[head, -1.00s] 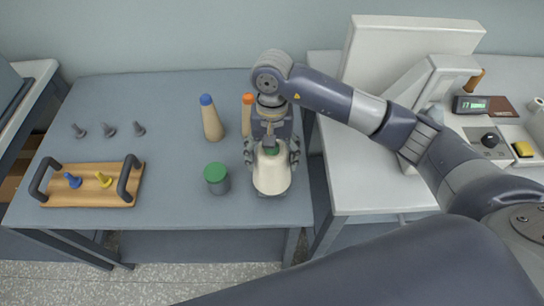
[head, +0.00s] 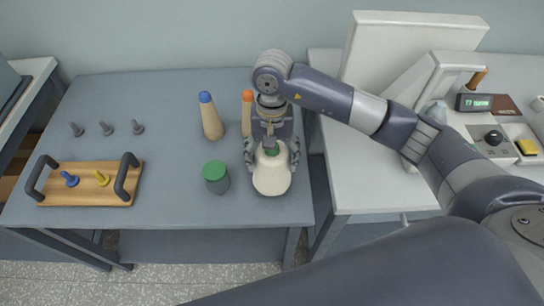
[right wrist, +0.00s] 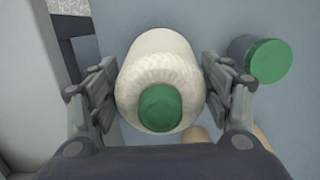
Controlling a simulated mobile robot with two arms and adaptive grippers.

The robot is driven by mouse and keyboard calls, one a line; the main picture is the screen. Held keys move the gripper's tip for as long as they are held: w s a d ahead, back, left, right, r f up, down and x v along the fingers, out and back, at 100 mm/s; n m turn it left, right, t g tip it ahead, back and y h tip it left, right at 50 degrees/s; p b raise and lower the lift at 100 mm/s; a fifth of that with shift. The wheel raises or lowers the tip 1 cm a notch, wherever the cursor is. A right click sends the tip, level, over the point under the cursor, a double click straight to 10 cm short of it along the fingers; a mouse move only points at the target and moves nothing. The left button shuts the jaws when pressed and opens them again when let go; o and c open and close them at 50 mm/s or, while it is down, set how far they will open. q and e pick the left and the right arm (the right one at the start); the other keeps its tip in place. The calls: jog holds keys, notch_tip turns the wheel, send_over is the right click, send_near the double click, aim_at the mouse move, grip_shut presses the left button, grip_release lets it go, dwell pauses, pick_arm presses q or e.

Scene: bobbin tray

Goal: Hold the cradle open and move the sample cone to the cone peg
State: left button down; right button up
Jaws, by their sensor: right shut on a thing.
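A white cone with a green tip, which I take as the sample cone (head: 271,180), stands on or just above the blue-grey table near its right front edge. I cannot tell whether its base touches. My right gripper (head: 271,152) comes from above and is shut on this cone. In the right wrist view, the fingers (right wrist: 160,90) flank the cone (right wrist: 157,60), with its green tip (right wrist: 160,107) towards the camera. A pale, pointed shape (head: 437,111) by the white machine is partly behind my arm; I cannot tell whether it is the cone peg. I cannot make out the cradle. My left gripper is out of view.
Blue-tipped (head: 211,117) and orange-tipped (head: 247,112) tan cones stand behind. A wooden tray (head: 120,195) with dark handles lies left. A white machine (head: 410,50) and display (head: 487,102) occupy the right bench.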

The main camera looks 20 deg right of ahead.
jog(key=shift+f+b, duration=0.3)
jog(key=o, duration=1.4)
jog(key=r, duration=0.4)
jog(key=w+r, duration=0.1)
jog(key=r, duration=0.7)
jog(key=shift+w+d, duration=0.15)
jog(key=shift+d, duration=0.05)
jog(key=shift+f, duration=0.1)
